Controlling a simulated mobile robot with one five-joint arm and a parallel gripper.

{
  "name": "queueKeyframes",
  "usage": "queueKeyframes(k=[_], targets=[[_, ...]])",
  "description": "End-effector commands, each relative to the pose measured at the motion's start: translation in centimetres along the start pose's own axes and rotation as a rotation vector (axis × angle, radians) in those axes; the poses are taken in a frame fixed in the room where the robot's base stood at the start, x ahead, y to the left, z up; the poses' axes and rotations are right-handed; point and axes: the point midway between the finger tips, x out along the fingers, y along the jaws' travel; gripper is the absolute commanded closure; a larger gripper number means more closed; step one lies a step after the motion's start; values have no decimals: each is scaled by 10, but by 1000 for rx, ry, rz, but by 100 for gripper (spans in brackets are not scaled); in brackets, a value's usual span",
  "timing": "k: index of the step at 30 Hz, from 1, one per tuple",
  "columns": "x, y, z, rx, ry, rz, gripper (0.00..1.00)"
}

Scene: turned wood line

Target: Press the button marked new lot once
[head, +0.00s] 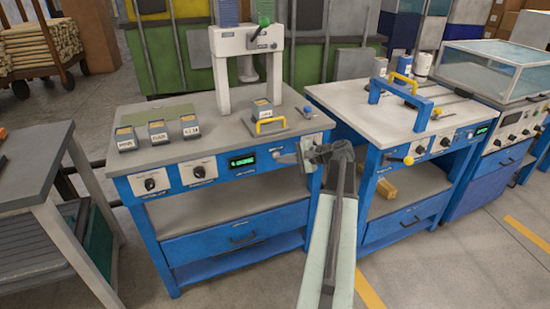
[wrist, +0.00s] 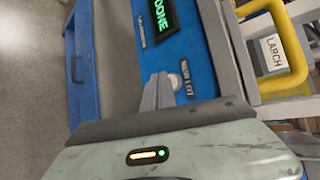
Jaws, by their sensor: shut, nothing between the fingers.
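The blue front panel (head: 215,172) of the near bench carries a lit green display (head: 242,161), which reads DONE in the wrist view (wrist: 165,15). My gripper (head: 284,158) reaches in from the right, its grey fingers shut and empty at the panel's right part.
Two dark rotary knobs (head: 150,184) (head: 198,171) sit left of the display. A block marked LARCH (wrist: 273,52) stands by a yellow handle (wrist: 290,75) on the bench top. Labelled blocks (head: 158,133) stand at left. A second blue bench (head: 375,130) is close on the right.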

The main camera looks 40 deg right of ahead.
Motion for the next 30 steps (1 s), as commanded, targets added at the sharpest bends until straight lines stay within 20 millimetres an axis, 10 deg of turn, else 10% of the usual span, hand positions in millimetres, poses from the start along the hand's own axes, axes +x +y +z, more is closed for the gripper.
queueKeyframes(k=[30], targets=[[-6, 5, 6, 0, -1, 0, 100]])
